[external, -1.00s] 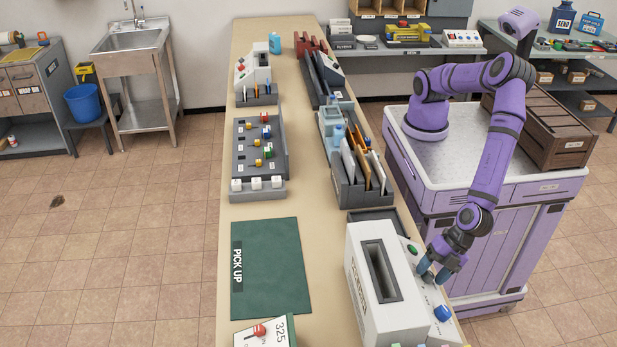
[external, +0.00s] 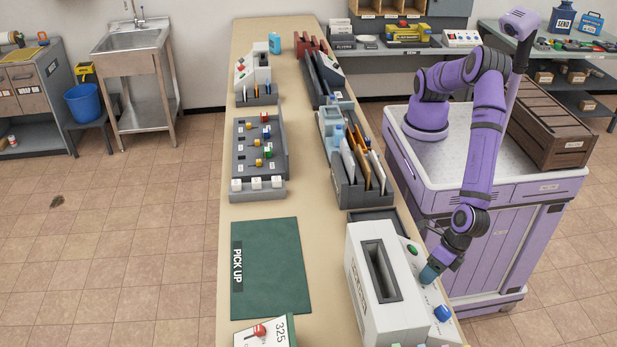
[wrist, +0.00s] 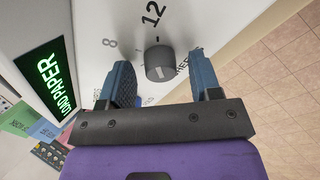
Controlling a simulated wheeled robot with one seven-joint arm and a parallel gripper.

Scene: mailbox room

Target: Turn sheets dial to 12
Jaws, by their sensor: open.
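The sheets dial is a dark grey round knob (wrist: 160,64) with a light pointer mark, on the white panel of a machine (external: 385,285). In the wrist view the numbers 8 and 12 are printed beside it, with part of a label near the right finger. The mark's exact setting is hard to tell. My gripper (wrist: 163,85) is open, with one blue finger on each side of the dial. Whether either finger touches it I cannot tell. In the external view my gripper (external: 430,272) is over the machine's sloped panel and hides the dial.
A green-lit "LOAD PAPER" display (wrist: 53,78) is left of the dial in the wrist view. On the same panel are a green button (external: 413,250) and a blue knob (external: 443,313). A rack of envelopes (external: 362,180) stands behind the machine.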

